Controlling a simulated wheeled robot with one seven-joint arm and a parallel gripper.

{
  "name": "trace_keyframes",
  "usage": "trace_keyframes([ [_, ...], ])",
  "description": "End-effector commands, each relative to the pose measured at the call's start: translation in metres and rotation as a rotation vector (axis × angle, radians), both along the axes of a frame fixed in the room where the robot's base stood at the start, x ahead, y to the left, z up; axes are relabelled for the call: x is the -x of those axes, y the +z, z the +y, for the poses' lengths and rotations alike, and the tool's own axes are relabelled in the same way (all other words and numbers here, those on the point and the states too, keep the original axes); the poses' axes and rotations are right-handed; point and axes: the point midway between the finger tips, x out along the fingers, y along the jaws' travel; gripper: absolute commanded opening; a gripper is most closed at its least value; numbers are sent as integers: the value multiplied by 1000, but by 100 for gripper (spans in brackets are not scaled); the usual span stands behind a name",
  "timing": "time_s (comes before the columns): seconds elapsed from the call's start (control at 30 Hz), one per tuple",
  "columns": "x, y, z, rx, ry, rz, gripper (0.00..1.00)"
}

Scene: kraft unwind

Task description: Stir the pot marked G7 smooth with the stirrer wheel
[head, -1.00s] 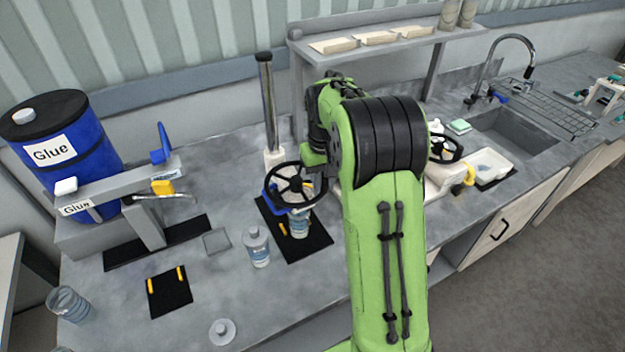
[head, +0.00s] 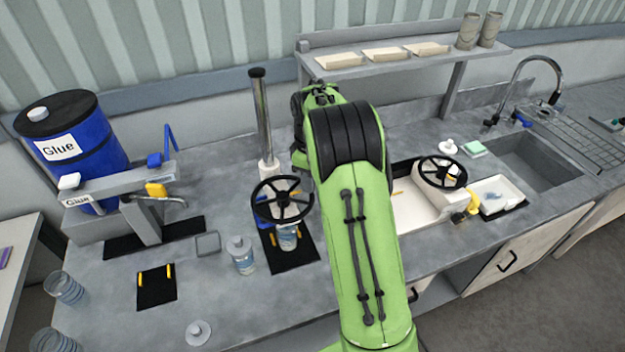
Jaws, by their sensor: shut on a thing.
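The black stirrer wheel (head: 282,201) sits low in front of a grey post, above a dark mat (head: 300,257). A clear pot with a blue label (head: 288,238) stands upright under the wheel. A second, lidded pot (head: 242,256) stands on the counter left of the mat. Any G7 mark is too small to read on either. My gripper (head: 304,180) is at the right rim of the stirrer wheel, shut on it; my arm hides most of the fingers. The pot's contents cannot be made out.
A blue glue barrel (head: 75,140) and its tap stand at the left. A second black wheel (head: 443,172) on a white machine, a white tray (head: 497,195) and a sink (head: 545,160) are right of my arm. A loose lid (head: 198,333) lies at the front.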

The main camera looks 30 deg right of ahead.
Motion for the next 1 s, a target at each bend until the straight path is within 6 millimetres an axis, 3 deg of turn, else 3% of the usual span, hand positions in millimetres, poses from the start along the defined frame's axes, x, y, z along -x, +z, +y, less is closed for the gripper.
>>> trace_keyframes([
  [0.6, -39, 1, 5, 0, 537, 1, 0],
  [1.0, -50, 1, 11, 0, 703, 0, 0],
])
